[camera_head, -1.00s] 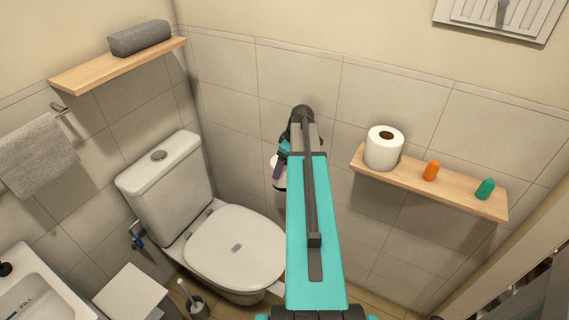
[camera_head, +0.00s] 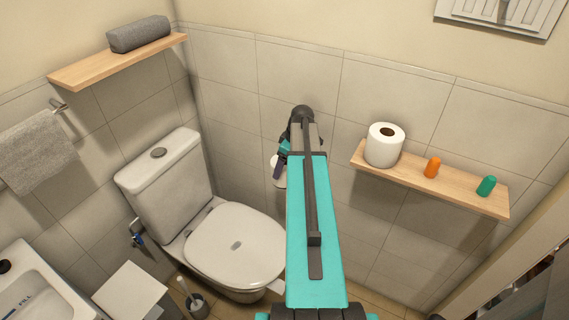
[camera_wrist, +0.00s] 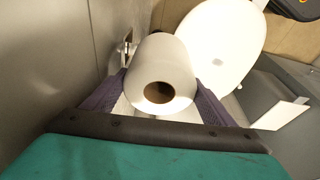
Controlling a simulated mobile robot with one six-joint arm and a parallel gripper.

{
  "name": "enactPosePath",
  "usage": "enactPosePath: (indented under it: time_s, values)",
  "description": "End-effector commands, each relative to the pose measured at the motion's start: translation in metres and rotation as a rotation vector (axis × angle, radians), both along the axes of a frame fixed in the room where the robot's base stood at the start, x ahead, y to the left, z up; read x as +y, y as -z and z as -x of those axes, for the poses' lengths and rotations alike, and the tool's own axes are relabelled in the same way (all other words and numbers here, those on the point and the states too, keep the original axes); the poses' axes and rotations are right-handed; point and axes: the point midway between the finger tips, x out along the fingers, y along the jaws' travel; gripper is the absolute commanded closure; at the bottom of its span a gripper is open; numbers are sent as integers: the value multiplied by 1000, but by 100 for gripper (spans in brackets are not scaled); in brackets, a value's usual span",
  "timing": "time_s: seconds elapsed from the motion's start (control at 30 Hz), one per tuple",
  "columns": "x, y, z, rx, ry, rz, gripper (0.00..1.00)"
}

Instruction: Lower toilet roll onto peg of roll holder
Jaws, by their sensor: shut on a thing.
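A white toilet roll (camera_wrist: 160,80) with a brown core is between the two purple fingers of my gripper (camera_wrist: 160,98) in the wrist view. The gripper is shut on it, with a finger against each side and one open end of the core facing the camera. In the head view, my gripper (camera_head: 282,162) is near the tiled wall, right of the toilet, and my teal arm hides much of it and the roll. A small shiny metal part (camera_wrist: 126,50) shows by the wall beyond the roll; I cannot tell whether it is the roll holder. No peg is clearly visible.
The toilet (camera_head: 235,245) with its lid down is left of my arm. A toilet brush (camera_head: 194,302) stands on the floor.

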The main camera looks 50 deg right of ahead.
Motion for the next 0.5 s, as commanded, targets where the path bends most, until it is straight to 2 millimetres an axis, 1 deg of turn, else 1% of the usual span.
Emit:
enactPosePath:
  time_s: [0.27, 0.5]
  values:
    - [0, 8, 0, 0, 0, 0, 46]
    - [0, 9, 0, 0, 0, 0, 46]
